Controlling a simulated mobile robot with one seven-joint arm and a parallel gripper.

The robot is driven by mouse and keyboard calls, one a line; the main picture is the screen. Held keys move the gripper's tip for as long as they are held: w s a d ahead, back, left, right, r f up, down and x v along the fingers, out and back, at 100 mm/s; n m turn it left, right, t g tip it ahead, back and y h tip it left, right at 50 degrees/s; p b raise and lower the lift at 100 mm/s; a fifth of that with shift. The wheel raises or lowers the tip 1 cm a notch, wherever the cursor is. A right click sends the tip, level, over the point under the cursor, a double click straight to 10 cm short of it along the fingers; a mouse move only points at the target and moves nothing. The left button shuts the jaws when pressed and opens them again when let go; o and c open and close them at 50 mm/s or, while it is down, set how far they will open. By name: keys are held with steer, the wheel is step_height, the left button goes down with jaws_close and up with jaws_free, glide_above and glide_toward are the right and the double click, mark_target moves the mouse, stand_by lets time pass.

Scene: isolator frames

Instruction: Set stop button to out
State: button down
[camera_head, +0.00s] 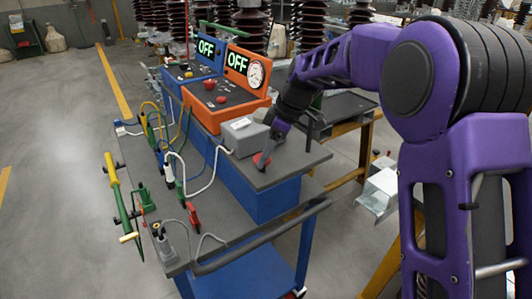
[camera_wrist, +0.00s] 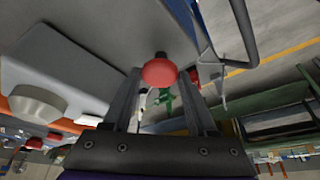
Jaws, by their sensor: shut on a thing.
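The stop button is a red mushroom-shaped knob (camera_head: 261,161) on the dark top of the blue cart, near its right end. It also shows in the wrist view as a red cap (camera_wrist: 159,74) between the two fingers. My gripper (camera_head: 267,154) reaches down to it from the upper right. In the wrist view my gripper (camera_wrist: 160,86) has one finger on each side of the button and is shut on it. How far the button stands out from its base cannot be told.
A grey box (camera_head: 244,137) stands close beside the button. Orange (camera_head: 240,75) and blue (camera_head: 203,62) panels showing "OFF" stand further back. Cables and colored probes (camera_head: 180,180) line the cart's left side. A dark rail (camera_head: 262,240) runs along the near edge. The floor at left is clear.

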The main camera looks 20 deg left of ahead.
steer(key=shift+r, duration=0.75)
steer(key=shift+f, duration=0.1)
steer(key=shift+c, duration=0.9)
jaws_free()
steer(key=p+v, duration=0.2)
steer(key=v, duration=1.5)
steer(key=shift+d+r, duration=0.15)
steer(key=shift+r, duration=0.05)
